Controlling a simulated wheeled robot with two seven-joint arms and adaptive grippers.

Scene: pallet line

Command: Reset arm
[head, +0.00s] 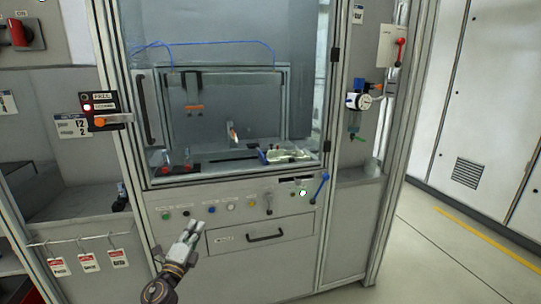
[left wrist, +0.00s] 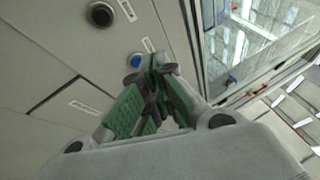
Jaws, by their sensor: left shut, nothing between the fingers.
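My left gripper (head: 190,228) is in front of the machine's grey control panel (head: 285,197), above and left of the drawer (head: 262,236). In the left wrist view its green-padded fingers (left wrist: 154,68) meet at the tips, with nothing between them. A blue button (left wrist: 135,60) and a dark button (left wrist: 101,14) show on the panel beyond the fingertips. Whether the fingers touch the panel I cannot tell. My left arm (head: 163,287) comes up from the bottom of the head view. My right gripper is in neither view.
A glass-fronted cabinet (head: 140,110) rises above the panel. A blue lever (head: 320,187) sticks out at the panel's right. The floor (head: 430,250) at the right is clear.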

